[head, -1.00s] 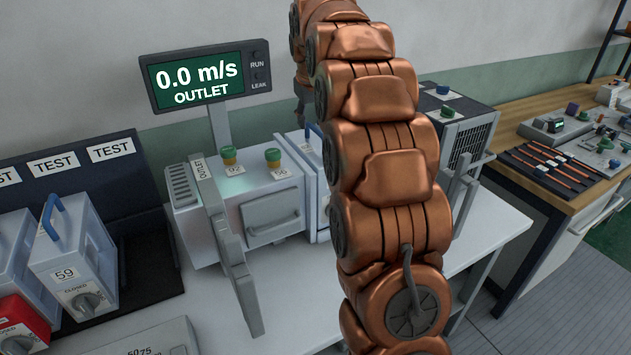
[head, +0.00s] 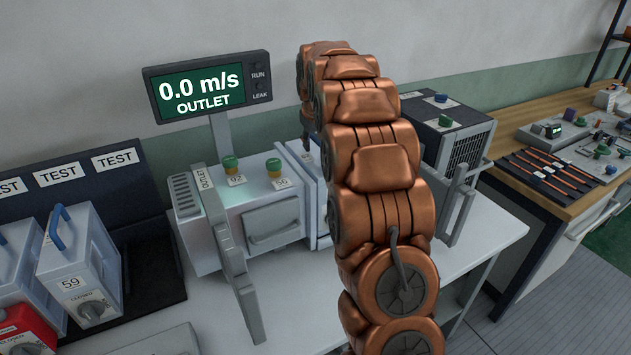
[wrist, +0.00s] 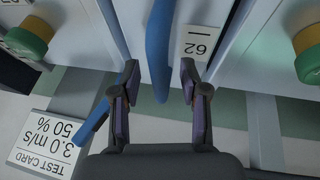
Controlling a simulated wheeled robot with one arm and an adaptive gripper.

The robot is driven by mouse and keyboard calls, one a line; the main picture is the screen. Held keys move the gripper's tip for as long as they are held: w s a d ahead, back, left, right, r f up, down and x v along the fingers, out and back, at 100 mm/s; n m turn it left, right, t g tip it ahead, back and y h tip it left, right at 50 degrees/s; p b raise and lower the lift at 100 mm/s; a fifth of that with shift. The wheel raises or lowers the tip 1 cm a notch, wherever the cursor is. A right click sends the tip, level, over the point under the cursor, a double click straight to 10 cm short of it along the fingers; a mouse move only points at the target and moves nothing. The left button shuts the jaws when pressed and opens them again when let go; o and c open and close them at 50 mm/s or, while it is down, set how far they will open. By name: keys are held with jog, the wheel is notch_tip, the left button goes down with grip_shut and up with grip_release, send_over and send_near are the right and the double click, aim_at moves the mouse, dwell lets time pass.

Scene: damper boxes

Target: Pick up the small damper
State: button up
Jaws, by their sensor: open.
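My gripper (wrist: 159,76) is open in the wrist view, with its fingers on either side of a blue handle (wrist: 160,45). I cannot tell whether they touch it. The handle is over a pale damper box (wrist: 197,12) with a white number label (wrist: 196,43), which appears inverted. In the head view this damper (head: 311,160) stands between the outlet unit and the black-topped unit, mostly hidden by my arm. My gripper is hidden or unclear there.
The outlet unit (head: 262,214) with green and yellow knobs stands left of the damper. A black-topped unit (head: 446,128) stands right. A test card (wrist: 45,140) lies nearby. Other damper boxes (head: 76,262) with blue handles stand at far left.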

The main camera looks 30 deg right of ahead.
grip_shut()
dwell(0.3)
dwell(0.6)
